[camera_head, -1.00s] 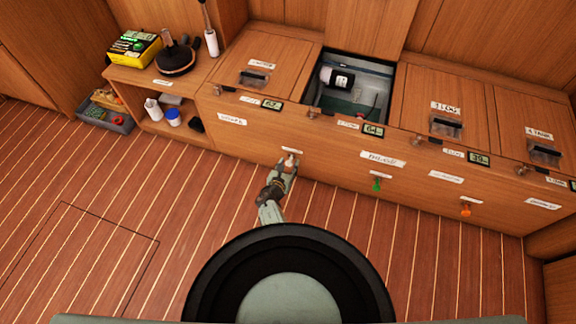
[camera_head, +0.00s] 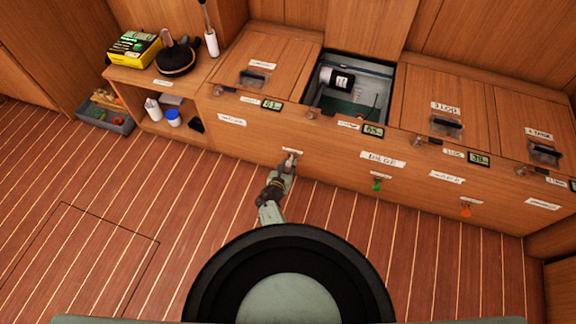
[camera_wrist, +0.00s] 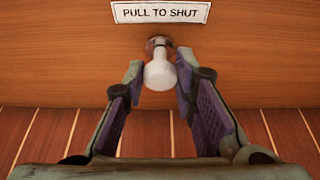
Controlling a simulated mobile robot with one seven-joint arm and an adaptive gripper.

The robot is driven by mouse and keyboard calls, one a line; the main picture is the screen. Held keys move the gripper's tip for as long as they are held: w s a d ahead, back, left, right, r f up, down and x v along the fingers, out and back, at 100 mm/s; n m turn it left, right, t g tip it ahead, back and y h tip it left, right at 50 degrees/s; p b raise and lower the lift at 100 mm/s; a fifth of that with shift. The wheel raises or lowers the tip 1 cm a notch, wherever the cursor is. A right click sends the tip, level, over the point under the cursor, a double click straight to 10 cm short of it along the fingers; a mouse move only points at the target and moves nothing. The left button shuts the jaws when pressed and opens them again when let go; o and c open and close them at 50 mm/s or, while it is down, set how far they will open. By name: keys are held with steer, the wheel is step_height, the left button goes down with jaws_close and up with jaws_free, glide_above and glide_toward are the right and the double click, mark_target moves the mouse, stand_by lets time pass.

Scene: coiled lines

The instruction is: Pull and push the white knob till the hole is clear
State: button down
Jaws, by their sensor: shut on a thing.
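The white knob (camera_wrist: 160,72) sticks out of the wooden bench front, under a label reading "PULL TO SHUT" (camera_wrist: 160,12). My gripper (camera_wrist: 159,72) has one finger on each side of the knob and is shut on it. In the head view my gripper (camera_head: 289,161) is at the bench front (camera_head: 330,166), below the open hatch (camera_head: 312,95), and largely covers the knob. The hatch shows a grey-green bin with a dark and white cylinder (camera_head: 337,78) inside. I cannot tell which hole is meant.
A green knob (camera_head: 377,184) and an orange knob (camera_head: 466,210) sit on the same bench front to the right. Closed lids with handles flank the hatch. A shelf with bottles (camera_head: 173,117) stands at left.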

steer(key=s, duration=0.1)
steer(key=s+a+p, duration=0.1)
steer(key=s, duration=0.1)
steer(key=s+p, duration=0.1)
steer(key=s, duration=0.1)
steer(key=shift+a, duration=0.3)
steer(key=c, duration=1.3)
jaws_free()
steer(key=shift+w, duration=0.1)
